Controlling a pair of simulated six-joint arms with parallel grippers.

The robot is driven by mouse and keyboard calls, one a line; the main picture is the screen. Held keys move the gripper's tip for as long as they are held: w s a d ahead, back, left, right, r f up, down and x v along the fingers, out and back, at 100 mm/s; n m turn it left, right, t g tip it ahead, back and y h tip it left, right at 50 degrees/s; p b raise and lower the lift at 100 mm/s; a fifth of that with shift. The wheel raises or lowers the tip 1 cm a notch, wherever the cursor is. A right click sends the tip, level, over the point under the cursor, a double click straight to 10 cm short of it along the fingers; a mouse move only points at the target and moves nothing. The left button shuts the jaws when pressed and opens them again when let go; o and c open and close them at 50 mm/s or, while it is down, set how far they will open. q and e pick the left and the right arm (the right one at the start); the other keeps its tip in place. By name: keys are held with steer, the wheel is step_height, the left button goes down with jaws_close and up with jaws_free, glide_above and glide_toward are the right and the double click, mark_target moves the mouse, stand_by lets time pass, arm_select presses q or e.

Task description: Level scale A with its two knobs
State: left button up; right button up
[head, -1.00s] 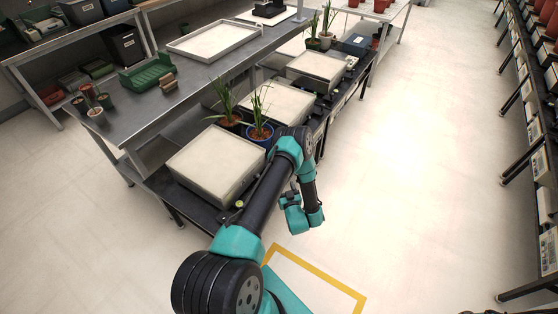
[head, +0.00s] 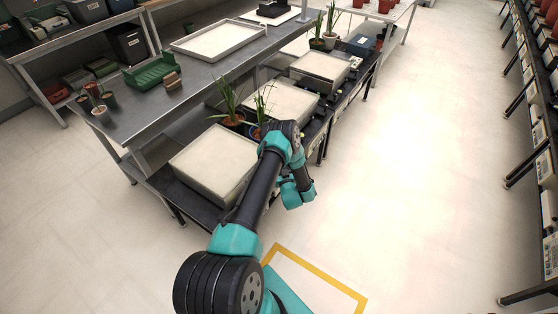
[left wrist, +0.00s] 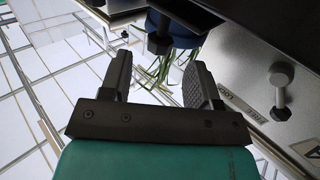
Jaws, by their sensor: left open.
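In the left wrist view my left gripper (left wrist: 160,78) is open, with nothing between its fingers. A dark knob (left wrist: 160,42) stands just beyond the fingertips, roughly in line with the gap. A grey lever-like knob (left wrist: 281,88) stands on a metal panel (left wrist: 240,60) to the right, beside the words FREE and LOCK. A label with a letter A (left wrist: 312,151) shows at the lower right edge. In the head view several scales with pale tops, such as the nearest one (head: 212,160), stand on a low bench. My left arm hides part of that bench, and its fingers cannot be made out there.
A higher metal bench (head: 140,118) with a tray (head: 218,40) and a green rack (head: 147,74) lies behind.

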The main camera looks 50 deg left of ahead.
arm_select(q)
steer(key=shift+x, duration=2.8)
steer(key=shift+c, duration=0.2)
steer(key=c, duration=0.9)
